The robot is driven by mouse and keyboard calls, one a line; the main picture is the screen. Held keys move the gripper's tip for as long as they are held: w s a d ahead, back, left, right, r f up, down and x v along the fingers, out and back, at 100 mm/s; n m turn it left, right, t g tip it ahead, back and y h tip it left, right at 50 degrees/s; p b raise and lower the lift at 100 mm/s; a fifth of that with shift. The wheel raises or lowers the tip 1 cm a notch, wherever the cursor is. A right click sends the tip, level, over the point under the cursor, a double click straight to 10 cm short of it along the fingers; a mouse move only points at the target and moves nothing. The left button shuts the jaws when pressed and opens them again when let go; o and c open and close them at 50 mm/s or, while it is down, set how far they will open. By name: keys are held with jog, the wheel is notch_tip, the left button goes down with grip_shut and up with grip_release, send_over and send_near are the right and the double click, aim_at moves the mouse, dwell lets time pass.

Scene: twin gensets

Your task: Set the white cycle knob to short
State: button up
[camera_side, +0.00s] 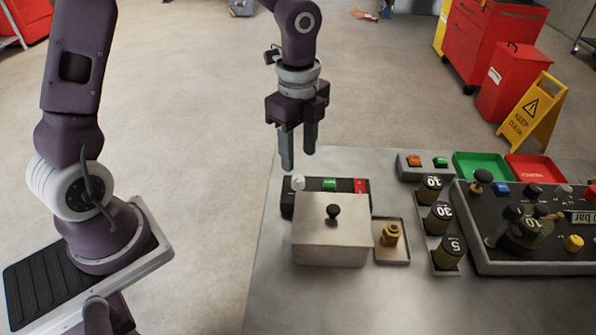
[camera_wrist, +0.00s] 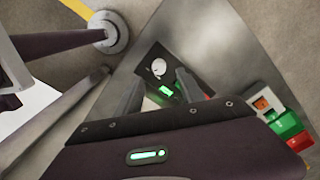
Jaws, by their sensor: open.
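The white cycle knob (camera_side: 298,182) stands at the left end of a black control panel (camera_side: 345,189), behind a light grey box. In the wrist view the white knob (camera_wrist: 158,67) sits on the black panel, beyond my fingers, with a green lit button (camera_wrist: 166,90) close by. The knob's marks are too small to read. My gripper (camera_side: 299,168) is open and empty, pointing down just above the knob and apart from it. In the wrist view my gripper's two fingers (camera_wrist: 160,88) reach toward the panel.
The grey box with a black-knobbed lid (camera_side: 318,240) stands in front of the panel. A brass part on a small tray (camera_side: 391,235) is to its right. Black numbered cylinders (camera_side: 438,217) and a larger dark console (camera_side: 530,255) stand farther right. The table's left front is clear.

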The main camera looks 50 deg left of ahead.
aim_at(298, 178)
notch_tip(298, 178, down, 6)
jog(key=shift+r, duration=0.1)
grip_shut()
